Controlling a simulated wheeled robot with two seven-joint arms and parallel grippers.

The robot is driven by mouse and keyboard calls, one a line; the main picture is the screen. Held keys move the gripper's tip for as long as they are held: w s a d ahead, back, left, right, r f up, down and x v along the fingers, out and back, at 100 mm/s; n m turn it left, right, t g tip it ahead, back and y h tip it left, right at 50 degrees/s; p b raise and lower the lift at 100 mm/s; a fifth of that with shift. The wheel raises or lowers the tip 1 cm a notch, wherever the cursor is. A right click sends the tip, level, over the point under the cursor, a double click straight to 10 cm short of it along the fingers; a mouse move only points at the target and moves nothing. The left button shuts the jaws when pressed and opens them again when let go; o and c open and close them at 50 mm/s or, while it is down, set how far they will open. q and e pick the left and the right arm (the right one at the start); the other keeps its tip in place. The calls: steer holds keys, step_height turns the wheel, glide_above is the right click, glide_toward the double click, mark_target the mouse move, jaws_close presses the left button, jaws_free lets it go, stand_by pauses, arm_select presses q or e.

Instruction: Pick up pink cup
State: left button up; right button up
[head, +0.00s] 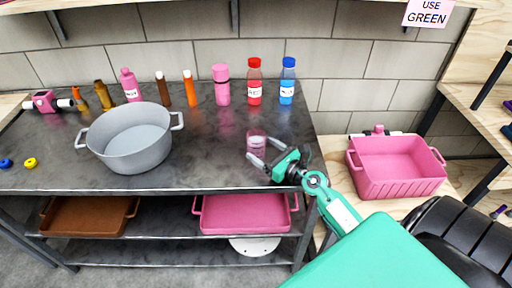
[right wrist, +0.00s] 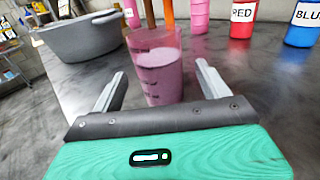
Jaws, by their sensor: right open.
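The pink cup (head: 256,140) stands upright on the dark tabletop, near the right end of the bench. It is see-through pink with dark marks on its side, as the right wrist view (right wrist: 158,72) shows. My right gripper (head: 263,153) is open, its two grey fingers pointing toward the cup. In the right wrist view the fingers (right wrist: 160,75) lie to the left and right of the cup's lower part. I cannot tell whether either finger touches it. My left gripper is not in view.
A grey pot (head: 135,142) stands left on the bench (head: 215,160). Behind the cup are a pink bottle (head: 222,90), a red bottle (head: 255,85) and a blue bottle (head: 287,85). A pink bin (head: 400,180) stands right. The tabletop between pot and cup is clear.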

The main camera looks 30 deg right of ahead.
mark_target(256, 138)
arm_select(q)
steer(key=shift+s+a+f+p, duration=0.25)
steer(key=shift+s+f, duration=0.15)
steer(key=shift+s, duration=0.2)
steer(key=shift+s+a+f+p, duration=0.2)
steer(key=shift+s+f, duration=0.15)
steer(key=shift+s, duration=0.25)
arm_select(e)
steer(key=shift+x, duration=2.85)
steer(key=c, duration=1.2)
steer(key=shift+o, duration=0.2)
steer(key=shift+r, duration=0.1)
